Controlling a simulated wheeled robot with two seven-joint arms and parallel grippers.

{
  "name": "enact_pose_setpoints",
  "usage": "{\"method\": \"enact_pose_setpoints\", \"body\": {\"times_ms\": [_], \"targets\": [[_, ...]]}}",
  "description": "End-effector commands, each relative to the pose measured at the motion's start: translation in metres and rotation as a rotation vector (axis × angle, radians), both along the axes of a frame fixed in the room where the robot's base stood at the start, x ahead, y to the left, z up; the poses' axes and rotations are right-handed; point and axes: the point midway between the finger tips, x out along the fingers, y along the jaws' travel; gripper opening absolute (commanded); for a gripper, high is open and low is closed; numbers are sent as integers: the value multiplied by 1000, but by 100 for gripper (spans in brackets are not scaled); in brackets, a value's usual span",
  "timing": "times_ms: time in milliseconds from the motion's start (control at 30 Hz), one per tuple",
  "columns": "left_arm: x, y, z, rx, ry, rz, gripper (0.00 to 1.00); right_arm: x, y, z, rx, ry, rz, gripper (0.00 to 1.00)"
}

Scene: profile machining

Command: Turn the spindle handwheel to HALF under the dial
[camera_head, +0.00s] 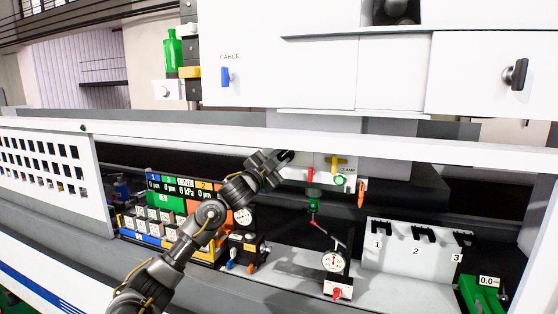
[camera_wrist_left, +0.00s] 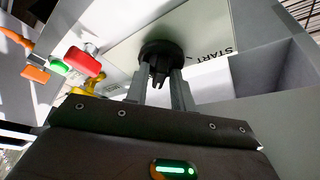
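The spindle handwheel shows in the left wrist view as a dark round knob (camera_wrist_left: 162,52) with a black prong, on a pale panel marked START (camera_wrist_left: 214,52). No HALF mark is readable. My left gripper (camera_wrist_left: 159,88) points at the knob. Its two fingers stand apart, one on each side of the prong, with gaps showing; I cannot tell whether the tips touch the knob. In the head view my left gripper (camera_head: 284,157) reaches under the white machine beam, and the handwheel is hidden there. My right gripper is not in view.
To the right of my gripper are a green button (camera_head: 340,180) and a yellow fitting (camera_head: 338,162). Below are a small dial gauge (camera_head: 335,260) and a numbered white rack (camera_head: 415,255). A display panel (camera_head: 175,187) is behind my left arm. The white beam (camera_head: 400,150) runs close above.

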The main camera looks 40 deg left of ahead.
Motion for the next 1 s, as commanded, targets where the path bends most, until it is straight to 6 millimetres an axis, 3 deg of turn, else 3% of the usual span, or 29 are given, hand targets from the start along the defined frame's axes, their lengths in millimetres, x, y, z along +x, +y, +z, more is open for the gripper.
{"method": "enact_pose_setpoints", "body": {"times_ms": [433,800,1000], "targets": [[-7,0,-5,0,1,0,35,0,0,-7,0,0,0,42],[-73,-3,-27,4,2,1,35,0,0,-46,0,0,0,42],[-98,-4,-30,0,0,0,35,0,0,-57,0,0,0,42]]}}
